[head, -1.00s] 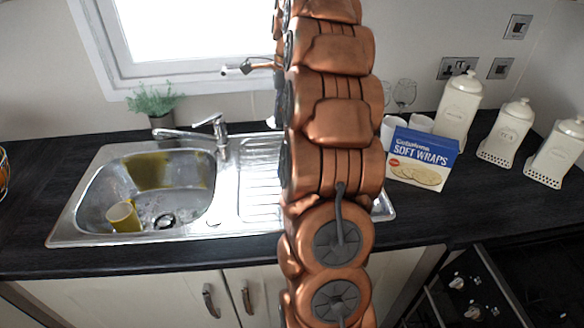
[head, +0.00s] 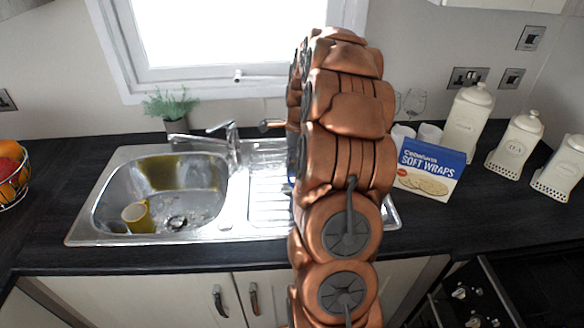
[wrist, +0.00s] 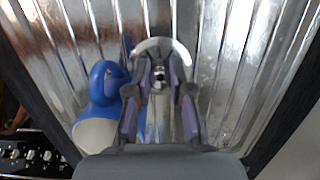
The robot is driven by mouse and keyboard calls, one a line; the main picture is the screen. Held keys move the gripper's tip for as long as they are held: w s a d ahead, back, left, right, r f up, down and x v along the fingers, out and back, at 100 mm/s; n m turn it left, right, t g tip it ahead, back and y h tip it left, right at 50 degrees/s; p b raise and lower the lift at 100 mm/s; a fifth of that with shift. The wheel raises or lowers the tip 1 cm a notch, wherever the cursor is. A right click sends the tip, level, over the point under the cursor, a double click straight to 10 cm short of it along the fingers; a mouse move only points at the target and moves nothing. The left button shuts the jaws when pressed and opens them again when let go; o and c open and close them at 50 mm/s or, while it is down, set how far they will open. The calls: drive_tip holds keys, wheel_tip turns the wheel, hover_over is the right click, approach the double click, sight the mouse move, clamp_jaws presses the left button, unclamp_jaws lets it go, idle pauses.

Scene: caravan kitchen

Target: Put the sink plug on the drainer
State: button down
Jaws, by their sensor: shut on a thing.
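In the wrist view, my gripper (wrist: 160,84) is shut on the sink plug (wrist: 181,47). The plug shows as a pale curved rim with a small shiny metal part between the fingers. The ribbed metal drainer (wrist: 225,62) lies below it; whether the plug touches it I cannot tell. In the head view, the drainer (head: 263,205) is right of the sink bowl and partly hidden by my arm. My gripper and the plug are hidden there.
A blue and white object (wrist: 101,95) is on the drainer, close left of my gripper in the wrist view. The sink bowl (head: 185,172) holds a yellow mug (head: 138,216). The tap (head: 232,145) stands behind. A soft wraps box (head: 428,168) is right of the drainer.

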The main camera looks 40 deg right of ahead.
drive_tip(key=shift+f+p, duration=0.5)
drive_tip(key=shift+f, duration=1.25)
drive_tip(key=shift+f, duration=0.2)
drive_tip(key=c, duration=1)
unclamp_jaws()
drive_tip(key=shift+c, duration=0.2)
drive_tip(key=shift+r, duration=0.1)
wheel_tip(320, 180, up, 12)
drive_tip(key=s+d+b, duration=0.1)
drive_tip(key=b, duration=0.2)
drive_tip(key=shift+d, duration=0.15)
